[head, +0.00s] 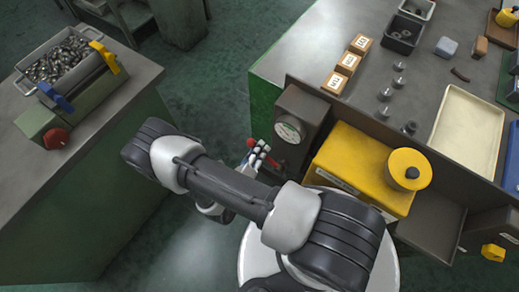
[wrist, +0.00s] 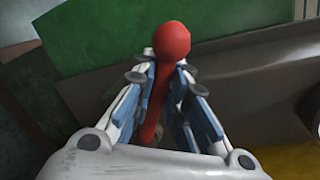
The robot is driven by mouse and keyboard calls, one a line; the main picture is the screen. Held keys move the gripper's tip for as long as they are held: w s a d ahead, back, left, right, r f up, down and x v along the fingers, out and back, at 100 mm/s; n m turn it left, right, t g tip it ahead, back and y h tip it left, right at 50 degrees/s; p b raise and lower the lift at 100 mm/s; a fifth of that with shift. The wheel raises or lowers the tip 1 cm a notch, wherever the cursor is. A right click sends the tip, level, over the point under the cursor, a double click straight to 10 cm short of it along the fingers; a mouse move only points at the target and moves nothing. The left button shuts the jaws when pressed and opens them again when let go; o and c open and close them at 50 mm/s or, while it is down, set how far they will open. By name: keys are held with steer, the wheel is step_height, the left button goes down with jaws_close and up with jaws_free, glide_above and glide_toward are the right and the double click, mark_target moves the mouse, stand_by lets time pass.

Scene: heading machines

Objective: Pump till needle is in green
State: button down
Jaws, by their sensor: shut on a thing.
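A red pump lever with a ball end (head: 250,143) sticks out from the dark pump block beside the bench. In the wrist view the red lever (wrist: 171,42) runs between my fingers, its ball just past the fingertips. My gripper (head: 260,157) is shut on the lever; in the wrist view its blue-padded fingers (wrist: 168,75) press on both sides. The round gauge (head: 289,130) is on the block, just right of and above the lever. Its face shows some green, but the needle is too small to read.
A yellow tank (head: 352,172) with a round cap stands right of the block. The bench (head: 310,50) behind holds wooden blocks (head: 347,63), metal parts and a cream tray (head: 467,130). A bench with a bin of metal parts (head: 62,60) stands left, with open floor between.

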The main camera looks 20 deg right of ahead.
steer(key=c, duration=1.8)
jaws_free()
steer(key=shift+c, duration=0.2)
steer(key=v, duration=1.2)
steer(key=shift+a+f, duration=0.1)
